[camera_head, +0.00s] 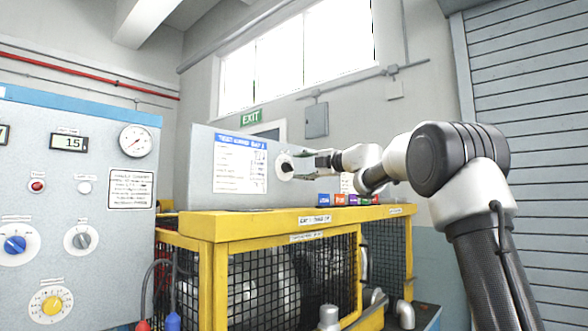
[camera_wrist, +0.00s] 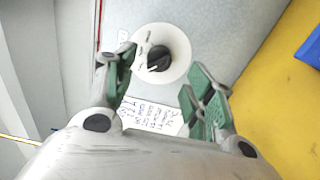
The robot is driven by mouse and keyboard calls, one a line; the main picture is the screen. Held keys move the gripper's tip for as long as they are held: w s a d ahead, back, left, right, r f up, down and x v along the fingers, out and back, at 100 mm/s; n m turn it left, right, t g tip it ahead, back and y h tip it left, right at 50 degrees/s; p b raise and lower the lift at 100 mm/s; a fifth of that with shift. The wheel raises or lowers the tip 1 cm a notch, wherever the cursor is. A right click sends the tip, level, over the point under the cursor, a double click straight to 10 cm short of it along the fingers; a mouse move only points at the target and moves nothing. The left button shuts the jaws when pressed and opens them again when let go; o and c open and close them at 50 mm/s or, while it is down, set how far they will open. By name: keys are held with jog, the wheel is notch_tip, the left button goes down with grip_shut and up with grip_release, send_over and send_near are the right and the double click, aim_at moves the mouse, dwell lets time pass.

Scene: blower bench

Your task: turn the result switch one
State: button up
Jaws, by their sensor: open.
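The result switch is a black knob on a round white dial (camera_head: 285,167), on the grey panel above the yellow cage. In the wrist view the black knob (camera_wrist: 158,58) sits at upper middle, with a white pointer mark on it. My gripper (camera_head: 312,162) is just right of the dial in the head view. In the wrist view my gripper (camera_wrist: 160,88) is open, its green-padded fingers apart on either side below the knob. No contact with the knob shows. Small print around the dial is too blurred to read.
A yellow-framed mesh cage (camera_head: 310,222) stands below the panel. Coloured blocks (camera_head: 340,200) sit on its top near my arm. A control panel (camera_head: 80,200) with a gauge, a blue knob and a yellow knob is at left. A printed sheet (camera_wrist: 155,118) lies below the dial.

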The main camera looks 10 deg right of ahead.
jog(key=v, duration=0.7)
jog(key=shift+w, duration=0.1)
jog(key=w+d+f+m+t+h, duration=0.1)
jog(key=d+f+m+h, duration=0.45)
jog(key=d+m, duration=0.2)
jog(key=d+f+m+h, duration=0.5)
jog(key=d+m+h, duration=0.1)
jog(key=d, duration=0.3)
jog(key=s+d+f+m+g+h, duration=0.4)
jog(key=s+d+f+m, duration=0.15)
jog(key=s+f, duration=0.4)
jog(key=s+a+f+m+g+y, duration=0.1)
jog(key=s+a+f+m+g, duration=0.15)
jog(key=s+f, duration=0.45)
jog(key=s+a+f+m+g, duration=0.1)
jog(key=s+f+m+g, duration=0.25)
jog(key=s, duration=0.75)
jog(key=s+a+f+y, duration=0.1)
jog(key=s+a+f, duration=0.1)
jog(key=s, duration=0.4)
jog(key=s+a+f+g+y, duration=0.1)
jog(key=s+a+f, duration=0.2)
jog(key=s+a, duration=0.2)
jog(key=s+a+f+y, duration=0.2)
jog(key=s+a+f, duration=0.1)
jog(key=s, duration=0.6)
jog(key=shift+s+a, duration=0.2)
jog(key=shift+a, duration=0.2)
